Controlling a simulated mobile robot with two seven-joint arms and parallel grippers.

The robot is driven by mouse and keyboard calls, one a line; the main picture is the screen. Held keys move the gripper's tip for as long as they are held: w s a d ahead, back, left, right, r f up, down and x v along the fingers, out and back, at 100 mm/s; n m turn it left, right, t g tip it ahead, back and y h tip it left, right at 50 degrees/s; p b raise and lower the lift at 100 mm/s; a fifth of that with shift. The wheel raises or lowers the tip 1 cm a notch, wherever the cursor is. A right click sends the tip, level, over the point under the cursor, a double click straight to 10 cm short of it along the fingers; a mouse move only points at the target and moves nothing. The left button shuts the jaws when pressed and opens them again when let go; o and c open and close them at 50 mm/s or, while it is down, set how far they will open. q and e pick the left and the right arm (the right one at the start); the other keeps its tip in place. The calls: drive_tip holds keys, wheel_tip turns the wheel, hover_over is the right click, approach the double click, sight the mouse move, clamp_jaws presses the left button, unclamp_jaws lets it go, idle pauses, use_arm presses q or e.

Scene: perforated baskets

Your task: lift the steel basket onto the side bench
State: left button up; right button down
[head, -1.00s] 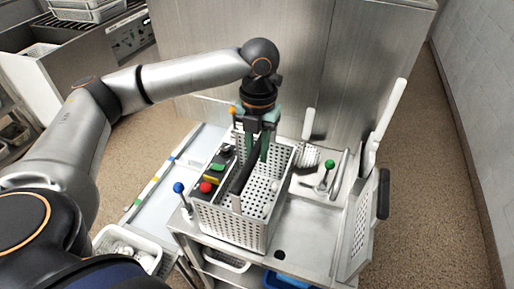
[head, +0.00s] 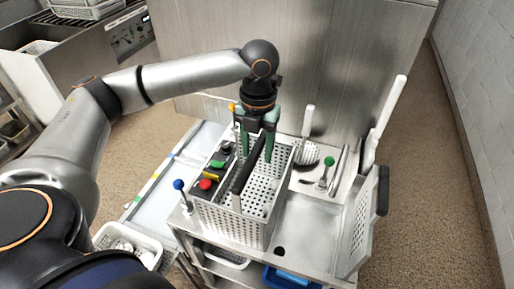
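The steel basket (head: 238,226) is a perforated open box with a black bar handle (head: 242,178) across its top. It stands upright on a steel worktop (head: 305,225). My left gripper (head: 257,155) points down over the far part of the basket. Its green fingers are apart, one on each side of the handle's far end, and I see no contact with it. The lower, pale surface with coloured marks at left (head: 150,205) may be the side bench; I cannot be sure. My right gripper is not in view.
Red and green buttons (head: 205,184) and a blue-knobbed lever (head: 179,186) are left of the basket. Utensils (head: 306,153) and a green-knobbed rod (head: 329,161) stand behind right. An upright perforated panel (head: 358,230) edges the right side. A steel wall (head: 340,60) rises behind.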

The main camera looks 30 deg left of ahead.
use_arm(q)
drive_tip(key=shift+o, duration=0.5)
drive_tip(key=shift+f, duration=0.15)
wheel_tip(320, 180, up, 13)
drive_tip(key=shift+w+f, duration=0.15)
drive_tip(key=shift+w, duration=0.15)
drive_tip(key=shift+a, duration=0.1)
